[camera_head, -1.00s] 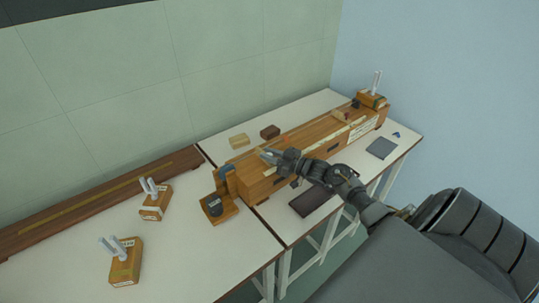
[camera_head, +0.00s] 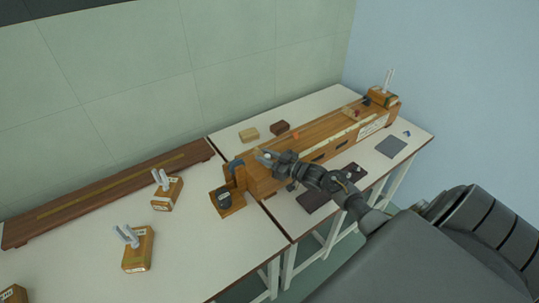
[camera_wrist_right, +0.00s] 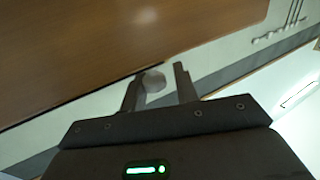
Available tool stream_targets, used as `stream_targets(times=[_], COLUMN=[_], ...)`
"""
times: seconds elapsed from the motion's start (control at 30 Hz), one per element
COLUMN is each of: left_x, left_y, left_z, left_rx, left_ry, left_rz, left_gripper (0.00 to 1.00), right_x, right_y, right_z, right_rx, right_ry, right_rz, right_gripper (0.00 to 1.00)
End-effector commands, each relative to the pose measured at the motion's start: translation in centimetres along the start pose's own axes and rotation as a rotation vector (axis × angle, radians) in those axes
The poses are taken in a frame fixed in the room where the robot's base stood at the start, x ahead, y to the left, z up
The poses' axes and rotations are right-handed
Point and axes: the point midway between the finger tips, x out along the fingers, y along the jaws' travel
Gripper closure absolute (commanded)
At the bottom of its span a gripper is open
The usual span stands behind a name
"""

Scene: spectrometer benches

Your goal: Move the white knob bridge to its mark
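A long wooden bench (camera_head: 325,138) stands on the right table, with an orange knob (camera_head: 296,135) on its top. My right gripper (camera_head: 262,155) is over the bench's near-left part. In the right wrist view, the fingers of my right gripper (camera_wrist_right: 158,78) are apart. A pale rounded knob (camera_wrist_right: 154,81) shows between them, closer to the left finger; I cannot tell whether it touches. The bridge's body and its mark cannot be made out. My left gripper is not in view.
Wooden blocks with white posts (camera_head: 165,195) (camera_head: 137,252) stand on the left table, before a long dark board (camera_head: 110,195). A yellow block (camera_head: 249,134) and a brown block (camera_head: 280,127) lie behind the bench. A dark pad (camera_head: 391,147) lies in front.

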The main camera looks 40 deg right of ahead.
Motion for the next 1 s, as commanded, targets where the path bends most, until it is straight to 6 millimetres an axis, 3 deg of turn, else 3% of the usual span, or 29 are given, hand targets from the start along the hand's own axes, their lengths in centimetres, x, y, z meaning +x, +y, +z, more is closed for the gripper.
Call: stream_targets(times=[0.1, 0.47, 0.8, 1.0], left_x=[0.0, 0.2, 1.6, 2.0], left_y=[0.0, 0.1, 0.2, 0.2], left_z=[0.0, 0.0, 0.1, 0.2], left_rx=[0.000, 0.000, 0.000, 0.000], left_ry=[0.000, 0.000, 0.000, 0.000], left_rz=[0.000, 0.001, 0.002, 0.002], left_gripper=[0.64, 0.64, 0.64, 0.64], right_x=[-0.1, -1.1, -7.4, -10.1], right_y=[0.1, 0.2, 0.1, 0.1], right_z=[0.0, 0.2, 0.3, 0.1], right_rx=[0.000, -0.001, -0.002, -0.001], right_ry=[0.000, -0.003, -0.004, -0.001], right_rz=[0.001, 0.006, 0.003, 0.002], right_gripper=[0.59, 0.59, 0.59, 0.59])
